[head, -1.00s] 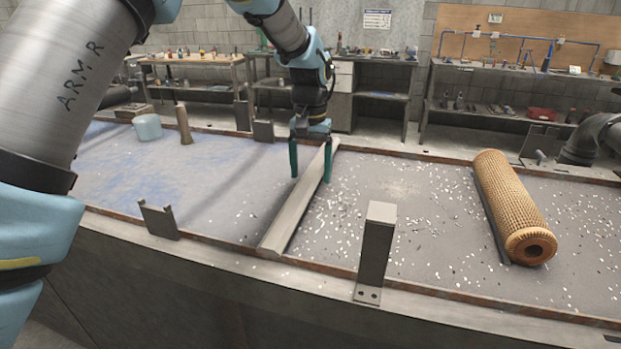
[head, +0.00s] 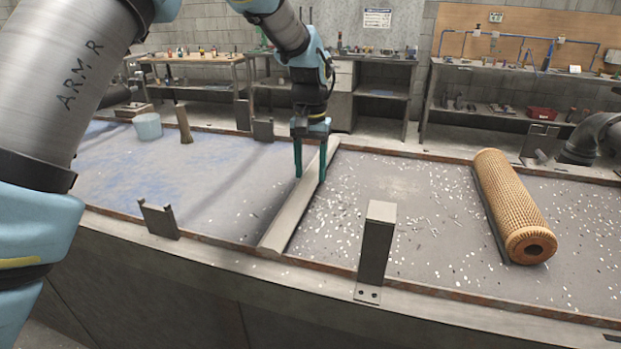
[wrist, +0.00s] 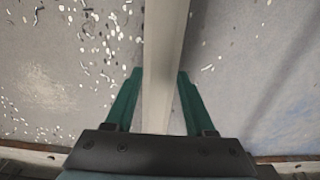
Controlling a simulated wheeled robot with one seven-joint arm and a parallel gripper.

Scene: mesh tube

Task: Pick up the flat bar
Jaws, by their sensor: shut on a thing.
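The flat bar (head: 290,218) is a long grey strip lying across the table from the front rim to the back rim. It also runs up the middle of the wrist view (wrist: 165,45). My gripper (head: 310,180) points down over the far half of the bar, with one green finger on each side of it. In the wrist view my gripper (wrist: 160,74) has its fingers close along both edges of the bar, shut on it. The bar shows no clear lift from the table. The fingers' lower contact with the bar is hard to see.
A tan mesh tube (head: 512,208) lies at the right beside a thin dark strip. A grey upright post (head: 376,245) and a notched bracket (head: 159,221) stand on the front edge. White scraps litter the right side.

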